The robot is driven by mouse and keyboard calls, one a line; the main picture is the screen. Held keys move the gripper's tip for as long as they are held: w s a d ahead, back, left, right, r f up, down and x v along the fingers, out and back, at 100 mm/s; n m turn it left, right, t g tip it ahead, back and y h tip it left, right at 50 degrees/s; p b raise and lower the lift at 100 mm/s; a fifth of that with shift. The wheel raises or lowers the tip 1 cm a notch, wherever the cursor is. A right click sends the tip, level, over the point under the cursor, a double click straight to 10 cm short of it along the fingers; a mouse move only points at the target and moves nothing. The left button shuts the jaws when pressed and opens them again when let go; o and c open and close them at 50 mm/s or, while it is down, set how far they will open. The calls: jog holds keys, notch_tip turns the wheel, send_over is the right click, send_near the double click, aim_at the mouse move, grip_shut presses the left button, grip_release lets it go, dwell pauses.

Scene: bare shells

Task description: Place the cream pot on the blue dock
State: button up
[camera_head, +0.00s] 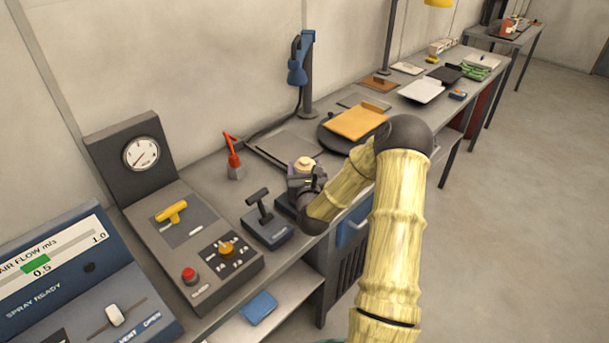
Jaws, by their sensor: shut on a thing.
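My gripper (305,182) is at the end of my arm over the bench, near the middle of the view. It is shut on the cream pot (304,163), whose pale top shows above the dark fingers. The lower part of the pot is hidden by the gripper, and I cannot tell whether it touches anything below. No blue dock can be named with certainty. A dark blue block (268,231) with a black T-shaped lever stands just left of and in front of the gripper. A dark base (284,206) shows partly beneath the gripper.
A red-tipped tool (233,160) stands behind left. A grey control panel (205,235) with a gauge and a blue console (85,280) fill the left. An orange board (357,122) lies on a dark round plate behind my arm. A blue item (259,307) lies on the lower shelf.

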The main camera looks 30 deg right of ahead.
jog(key=shift+f, duration=1.4)
jog(key=shift+f, duration=0.1)
jog(key=shift+f, duration=0.15)
jog(key=o, duration=1.2)
jog(key=shift+r, duration=0.25)
jog(key=shift+s+a+f, duration=0.1)
jog(key=shift+s+f, duration=0.05)
jog(key=shift+s, duration=0.1)
jog(key=b+v, duration=0.2)
jog(key=v, duration=0.9)
jog(key=shift+s+a, duration=0.1)
jog(key=shift+s, duration=0.15)
